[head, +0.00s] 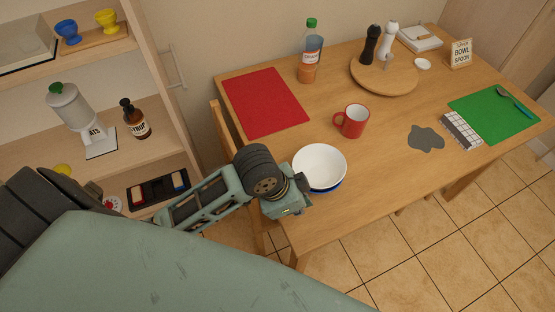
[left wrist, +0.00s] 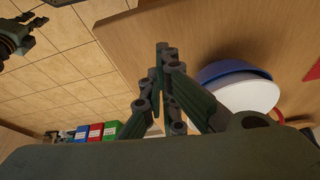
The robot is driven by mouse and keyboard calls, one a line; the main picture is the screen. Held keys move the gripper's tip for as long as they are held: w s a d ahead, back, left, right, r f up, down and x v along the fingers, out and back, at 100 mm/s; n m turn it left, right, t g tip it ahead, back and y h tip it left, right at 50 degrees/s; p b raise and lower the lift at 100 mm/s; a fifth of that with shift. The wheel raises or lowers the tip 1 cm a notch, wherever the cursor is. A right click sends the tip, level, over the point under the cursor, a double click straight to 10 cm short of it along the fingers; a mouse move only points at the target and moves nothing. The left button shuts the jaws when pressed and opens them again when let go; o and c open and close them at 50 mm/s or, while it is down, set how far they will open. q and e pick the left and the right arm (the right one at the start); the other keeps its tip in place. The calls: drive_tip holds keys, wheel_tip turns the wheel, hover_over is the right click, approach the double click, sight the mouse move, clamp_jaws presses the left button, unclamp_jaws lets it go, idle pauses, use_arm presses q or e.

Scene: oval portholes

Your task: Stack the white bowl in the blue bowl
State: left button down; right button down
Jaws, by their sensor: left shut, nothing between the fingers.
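The white bowl (head: 319,166) sits upright in the blue bowl (head: 330,190) near the table's front left edge. Only a strip of the blue bowl shows below the white one. In the left wrist view the white bowl (left wrist: 250,93) and the blue bowl (left wrist: 222,69) show partly behind my fingers. My left gripper (head: 305,190) is beside the bowls on their left; its fingers (left wrist: 163,47) are together with nothing between them. My right gripper (left wrist: 38,30) shows small at the left wrist view's upper left corner; its finger opening is unclear.
A red mug (head: 353,121) stands behind and right of the bowls, with a red mat (head: 265,102) behind left. A grey spill (head: 426,138) lies to the right. A bottle (head: 310,55) and a round board (head: 400,83) stand farther back. The table's front right is clear.

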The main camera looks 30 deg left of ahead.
use_arm(q)
drive_tip(key=w+a+r+m+g+y, duration=0.2)
drive_tip(key=w+a+r+m, duration=0.1)
drive_tip(key=w+a+r, duration=0.3)
drive_tip(key=w+a+r+m+g+y, duration=0.1)
drive_tip(key=w+a+r+m, duration=0.15)
drive_tip(key=a, duration=0.65)
drive_tip(key=f, duration=0.6)
drive_tip(key=f+p, duration=0.1)
drive_tip(key=f, duration=0.2)
drive_tip(key=shift+w+d, duration=0.15)
drive_tip(key=shift+w, duration=0.1)
drive_tip(key=d, duration=0.1)
drive_tip(key=w+d+p, duration=0.1)
drive_tip(key=shift+d+r, duration=0.15)
drive_tip(key=shift+d, duration=0.15)
drive_tip(key=shift+w+d, duration=0.15)
drive_tip(key=shift+d, duration=0.5)
use_arm(e)
drive_tip(key=shift+d+r, duration=0.2)
drive_tip(key=shift+r, duration=0.95)
drive_tip(key=shift+r, duration=0.1)
